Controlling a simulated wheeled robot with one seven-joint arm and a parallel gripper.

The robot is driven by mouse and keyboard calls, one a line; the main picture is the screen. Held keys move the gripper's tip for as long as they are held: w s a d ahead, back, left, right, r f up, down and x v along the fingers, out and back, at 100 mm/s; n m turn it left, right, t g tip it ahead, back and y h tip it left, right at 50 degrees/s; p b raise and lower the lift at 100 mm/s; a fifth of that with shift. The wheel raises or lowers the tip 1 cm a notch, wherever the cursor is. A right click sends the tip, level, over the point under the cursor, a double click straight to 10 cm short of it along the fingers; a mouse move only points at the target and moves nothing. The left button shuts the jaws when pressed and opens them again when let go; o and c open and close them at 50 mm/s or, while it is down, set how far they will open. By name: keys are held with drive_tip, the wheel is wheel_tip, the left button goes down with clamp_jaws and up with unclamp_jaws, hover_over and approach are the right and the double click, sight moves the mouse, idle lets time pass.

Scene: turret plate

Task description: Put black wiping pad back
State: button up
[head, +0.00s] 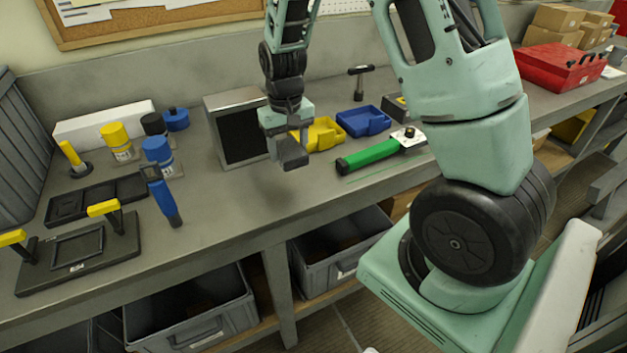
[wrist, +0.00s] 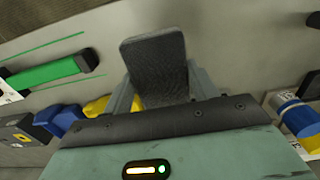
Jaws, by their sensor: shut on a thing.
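My gripper (head: 283,136) is shut on the black wiping pad (head: 292,157) and holds it above the bench, in front of a grey box with a dark open-looking front (head: 242,135). In the wrist view the pad (wrist: 155,62) is a dark, textured block standing up between the two fingers. The pad appears clear of the bench, with a soft shadow below it. I cannot tell which spot is the pad's own place. A long black tray (head: 97,199) lies on the bench to the left.
Yellow (head: 322,135) and blue (head: 362,121) bins stand right of my gripper, with a green-handled tool (head: 370,156) before them. Bottles (head: 157,153), a blue-handled tool (head: 160,192) and a black fixture with yellow handles (head: 78,255) are left. The bench front below my gripper is clear.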

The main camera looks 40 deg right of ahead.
drive_tip(key=p, duration=0.1)
hover_over(290, 186)
wheel_tip(290, 186, down, 5)
drive_tip(key=shift+r, duration=0.15)
drive_tip(key=shift+f+p, duration=0.4)
drive_tip(key=shift+f, duration=1.7)
drive_tip(key=shift+f, duration=0.2)
drive_tip(key=o, duration=0.9)
